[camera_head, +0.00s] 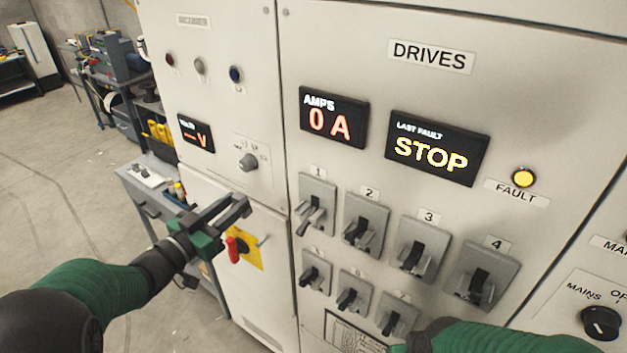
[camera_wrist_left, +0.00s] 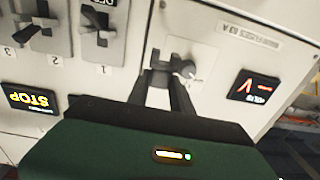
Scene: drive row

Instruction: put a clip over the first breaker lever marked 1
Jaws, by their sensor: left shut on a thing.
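The breaker marked 1 (camera_head: 317,205) is a grey plate with a small lever, at the left of the upper breaker row. Its lever points downward and stands out from the plate. The breaker also shows upside down in the left wrist view (camera_wrist_left: 100,22). My left gripper (camera_head: 236,208) is in front of the cabinet, left of breaker 1 and apart from it. In the left wrist view its dark fingers (camera_wrist_left: 163,84) are close together on a small thing at the tips, presumably the clip. The clip's shape is hard to make out against the fingers. My right gripper is out of view.
Breakers 2 (camera_head: 366,222), 3 (camera_head: 422,248) and 4 (camera_head: 482,274) run right of breaker 1, with a lower row beneath. A rotary knob (camera_head: 248,162) and a yellow plate (camera_head: 246,247) are near my left gripper. A bench (camera_head: 150,180) stands behind.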

